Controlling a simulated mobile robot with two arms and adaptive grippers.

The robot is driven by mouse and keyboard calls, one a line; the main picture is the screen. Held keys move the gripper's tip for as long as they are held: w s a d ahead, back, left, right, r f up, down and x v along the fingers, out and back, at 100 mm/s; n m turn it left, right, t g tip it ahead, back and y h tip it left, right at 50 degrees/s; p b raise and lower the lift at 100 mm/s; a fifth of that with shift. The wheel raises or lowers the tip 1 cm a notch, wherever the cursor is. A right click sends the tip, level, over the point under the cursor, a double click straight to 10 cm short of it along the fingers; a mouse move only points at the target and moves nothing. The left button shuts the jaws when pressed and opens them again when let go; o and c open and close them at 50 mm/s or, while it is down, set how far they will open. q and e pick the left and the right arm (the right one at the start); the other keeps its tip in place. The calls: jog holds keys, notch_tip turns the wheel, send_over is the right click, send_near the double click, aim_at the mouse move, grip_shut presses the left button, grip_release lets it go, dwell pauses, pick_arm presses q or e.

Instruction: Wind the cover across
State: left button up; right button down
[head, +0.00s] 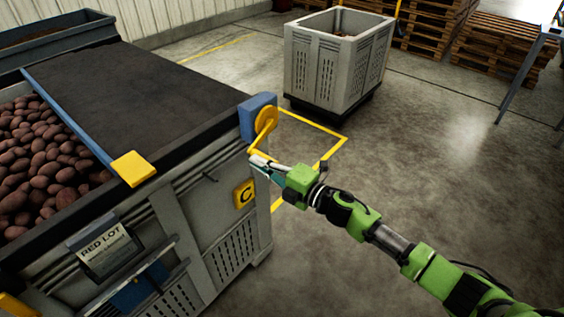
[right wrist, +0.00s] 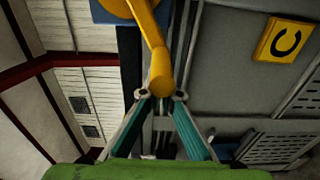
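The dark cover (head: 130,95) lies flat over the far part of a grey bin (head: 200,215). Its blue leading bar (head: 75,125), with a yellow end block (head: 133,168), crosses the bin, with red potatoes (head: 40,150) bare on the near left side. A yellow crank (head: 266,118) sits on a blue housing (head: 248,128) at the bin's right corner. My right gripper (head: 256,163) is at the crank's handle. In the right wrist view the yellow handle (right wrist: 160,72) ends between the fingertips (right wrist: 160,96), which appear closed on its sides. My left gripper is out of view.
The bin's front carries a "RED LOT" card (head: 105,248) and a yellow C plate (head: 244,193). Another grey crate (head: 312,70) stands behind on the floor. Wooden pallets (head: 505,45) are stacked at the back right.

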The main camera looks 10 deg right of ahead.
jog(key=shift+t, duration=0.3)
jog(key=w+d+b, duration=0.1)
jog(key=w+d+f+b, duration=0.1)
jog(key=d+f, duration=0.1)
jog(key=d, duration=0.1)
jog(key=shift+w+f+b, duration=0.1)
jog(key=shift+w+b, duration=0.3)
pick_arm(q)
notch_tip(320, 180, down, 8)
jog(key=b, duration=0.5)
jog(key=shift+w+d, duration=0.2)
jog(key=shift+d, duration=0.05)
pick_arm(e)
jog(key=w+d+f, duration=0.3)
jog(key=d, duration=0.1)
jog(key=shift+w+d, duration=0.2)
jog(key=shift+d, duration=0.05)
